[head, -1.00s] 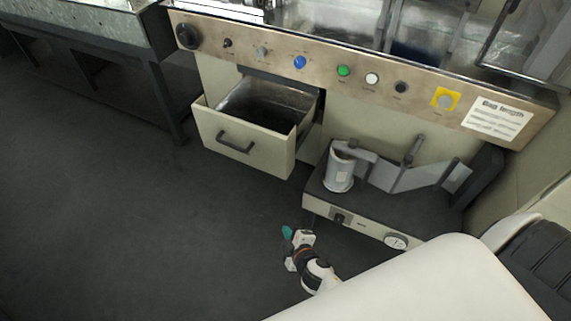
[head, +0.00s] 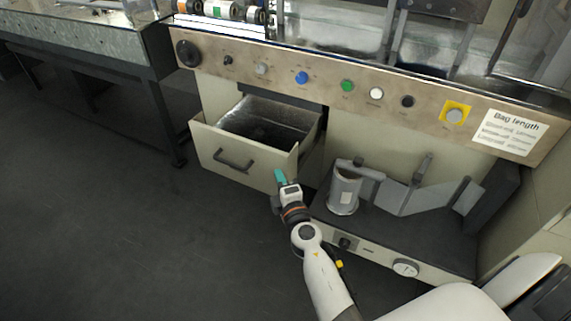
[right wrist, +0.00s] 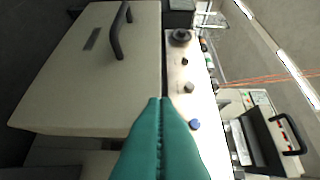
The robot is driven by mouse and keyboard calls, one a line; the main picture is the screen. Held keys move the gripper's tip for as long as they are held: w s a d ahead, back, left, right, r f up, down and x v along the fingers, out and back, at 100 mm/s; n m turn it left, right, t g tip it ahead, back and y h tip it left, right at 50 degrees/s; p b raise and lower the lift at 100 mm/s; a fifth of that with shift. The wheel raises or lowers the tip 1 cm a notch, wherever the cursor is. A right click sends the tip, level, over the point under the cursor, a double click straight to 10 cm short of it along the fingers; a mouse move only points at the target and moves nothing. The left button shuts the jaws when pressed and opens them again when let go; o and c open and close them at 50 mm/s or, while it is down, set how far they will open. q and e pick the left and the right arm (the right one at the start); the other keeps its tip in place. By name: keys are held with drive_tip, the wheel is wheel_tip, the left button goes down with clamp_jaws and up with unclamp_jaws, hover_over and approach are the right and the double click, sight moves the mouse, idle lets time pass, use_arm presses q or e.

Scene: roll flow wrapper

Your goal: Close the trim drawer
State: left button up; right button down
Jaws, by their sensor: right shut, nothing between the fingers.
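The trim drawer (head: 228,163) is a cream box with a dark handle (head: 234,161), pulled out of the machine below the control panel. Its open top shows a dark metallic inside. In the right wrist view the drawer front (right wrist: 85,75) fills the upper left, with the handle (right wrist: 119,30) near the top. My right gripper (head: 280,177) is shut and empty, with teal fingertips at the right end of the drawer front. The fingers (right wrist: 160,125) point toward the drawer in the right wrist view. I cannot tell if they touch it. My left gripper is not in view.
The control panel (head: 325,87) with knobs and buttons runs above the drawer. A low dark shelf (head: 385,235) with a grey metal cylinder (head: 343,190) and angled plates stands right of my gripper. A metal table (head: 90,65) stands at left. The floor before the drawer is clear.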

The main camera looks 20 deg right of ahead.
sight(281, 156)
drive_tip(key=w+d, duration=0.2)
drive_tip(key=w, duration=0.1)
drive_tip(key=shift+d, duration=0.25)
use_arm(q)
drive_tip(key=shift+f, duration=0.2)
use_arm(e)
drive_tip(key=shift+w+d, duration=0.35)
drive_tip(key=shift+d, duration=0.1)
